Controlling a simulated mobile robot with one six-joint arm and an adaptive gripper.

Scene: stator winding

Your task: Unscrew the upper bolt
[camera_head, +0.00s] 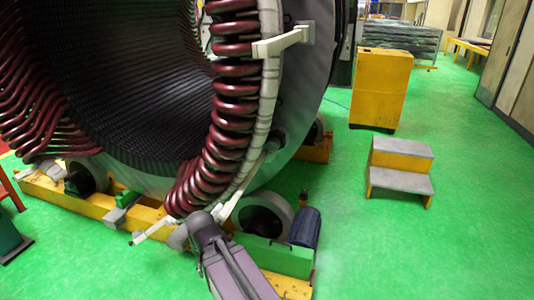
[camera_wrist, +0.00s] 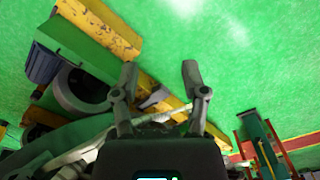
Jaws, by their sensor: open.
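My gripper (camera_wrist: 160,72) is open in the wrist view, its two fingers apart with nothing between them. Beyond the fingers are the yellow base beam and green floor. In the head view my arm reaches in from the bottom, in front of the lower end of the stator's coils; the fingers are not clear there. The large stator (camera_head: 305,110) stands with dark red coils (camera_head: 231,110) around its bore. A pale bracket (camera_head: 282,43) sits at the upper right of the coils, and another pale bracket (camera_head: 152,231) at the bottom. I cannot make out the upper bolt in either view.
A roller wheel (camera_head: 262,216) and a dark blue motor (camera_head: 305,227) sit beside the yellow beam (camera_head: 90,203). A yellow cabinet (camera_head: 380,88) and grey-topped steps (camera_head: 400,168) stand at right. Green floor is free at right. A red and green stand (camera_wrist: 262,142) shows in the wrist view.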

